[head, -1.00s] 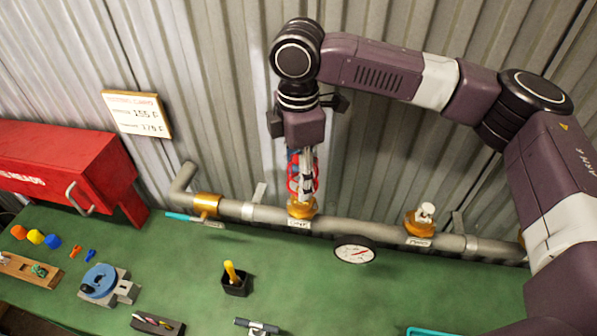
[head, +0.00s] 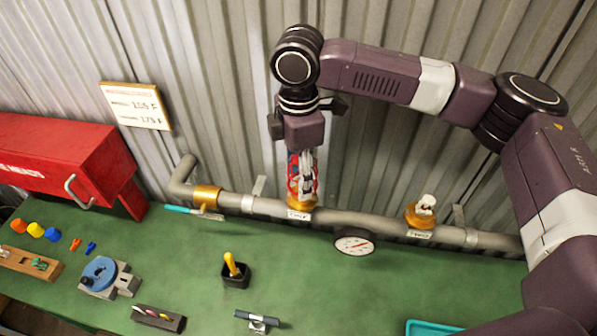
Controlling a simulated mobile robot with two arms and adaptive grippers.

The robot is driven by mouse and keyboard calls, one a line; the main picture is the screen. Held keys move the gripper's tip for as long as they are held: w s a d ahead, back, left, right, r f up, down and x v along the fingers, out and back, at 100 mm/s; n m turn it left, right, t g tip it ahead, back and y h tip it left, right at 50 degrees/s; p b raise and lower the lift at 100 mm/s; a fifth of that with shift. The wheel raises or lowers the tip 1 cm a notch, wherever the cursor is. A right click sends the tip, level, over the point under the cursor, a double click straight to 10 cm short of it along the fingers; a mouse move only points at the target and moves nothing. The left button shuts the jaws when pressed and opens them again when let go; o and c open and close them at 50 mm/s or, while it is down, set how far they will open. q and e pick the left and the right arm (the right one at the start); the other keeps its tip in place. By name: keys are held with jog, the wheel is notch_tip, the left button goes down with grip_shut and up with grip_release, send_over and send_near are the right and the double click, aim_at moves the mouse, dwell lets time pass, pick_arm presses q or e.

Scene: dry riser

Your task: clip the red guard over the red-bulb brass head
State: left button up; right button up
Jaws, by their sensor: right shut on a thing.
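My right gripper (head: 305,178) points down at the left brass fitting (head: 300,205) on the grey pipe. It is shut on the red guard (head: 293,184), whose red bars show around the fingers. The guard is right above the fitting and its lower end looks close to it. I cannot tell whether it is clipped on. The bulb of this head is hidden by the guard and fingers. A second brass fitting (head: 419,220) with a pale top stands farther right on the pipe. My left gripper is not in view.
A round gauge (head: 354,242) hangs in front of the pipe (head: 385,227). A teal-handled tool (head: 186,210) lies near its left end. The red cabinet (head: 70,155) stands at left. On the green bench (head: 190,270) are a black cup (head: 236,276) and a blue-topped vise (head: 101,275).

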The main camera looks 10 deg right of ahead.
jog(key=shift+f+b, duration=0.4)
jog(key=shift+f, duration=1.7)
jog(key=o, duration=1.2)
jog(key=shift+o, duration=0.2)
jog(key=shift+r, duration=0.1)
notch_tip(320, 180, up, 12)
jog(key=shift+f, duration=0.1)
